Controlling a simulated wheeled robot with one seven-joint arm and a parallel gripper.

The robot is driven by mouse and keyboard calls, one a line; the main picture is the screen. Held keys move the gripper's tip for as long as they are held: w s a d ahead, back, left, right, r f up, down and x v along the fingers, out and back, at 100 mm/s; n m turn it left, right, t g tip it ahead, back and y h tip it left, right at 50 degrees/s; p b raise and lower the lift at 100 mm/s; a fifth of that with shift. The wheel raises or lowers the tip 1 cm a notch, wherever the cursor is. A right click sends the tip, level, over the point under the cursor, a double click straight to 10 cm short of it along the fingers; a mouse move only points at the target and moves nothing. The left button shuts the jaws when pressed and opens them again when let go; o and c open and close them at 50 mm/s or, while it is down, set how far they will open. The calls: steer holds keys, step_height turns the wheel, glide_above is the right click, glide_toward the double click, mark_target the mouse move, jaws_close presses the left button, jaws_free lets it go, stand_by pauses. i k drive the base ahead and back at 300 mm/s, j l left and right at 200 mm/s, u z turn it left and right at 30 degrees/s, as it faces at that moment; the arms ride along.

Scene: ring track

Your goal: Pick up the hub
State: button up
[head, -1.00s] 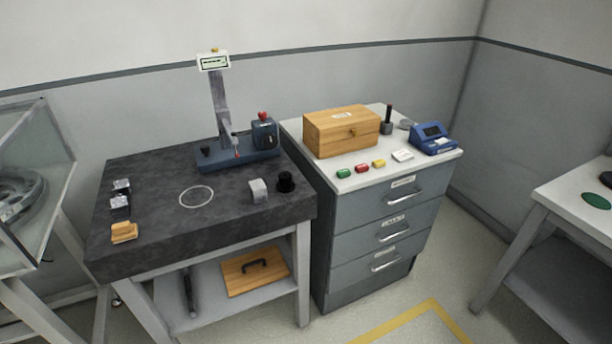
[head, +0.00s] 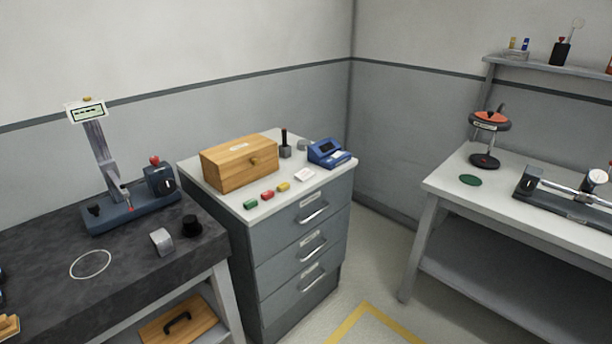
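No part is clearly marked as the hub, and I cannot tell for sure which one it is. A small black stepped round part (head: 192,226) stands on the dark stone-topped table (head: 45,240), beside a grey metal block (head: 162,241). On the right bench, a dark disc-shaped part with an orange-red top (head: 490,121) sits on a black stand (head: 484,160). My gripper is not in view.
A drawer cabinet (head: 300,236) between the two tables holds a wooden box (head: 240,162), small coloured blocks and a blue device (head: 328,153). The right bench (head: 450,186) carries a green disc (head: 470,180) and a rail fixture (head: 565,192). Floor between cabinet and bench is clear.

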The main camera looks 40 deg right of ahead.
mark_target(191, 228)
steer(key=i+j+z, duration=0.25)
steer(key=i+j, duration=0.2)
steer(key=j, duration=0.15)
steer(key=i+j+z, duration=0.15)
steer(key=j, duration=0.2)
steer(key=i+j+z, duration=0.15)
steer(key=j, duration=0.2)
steer(key=i, duration=0.05)
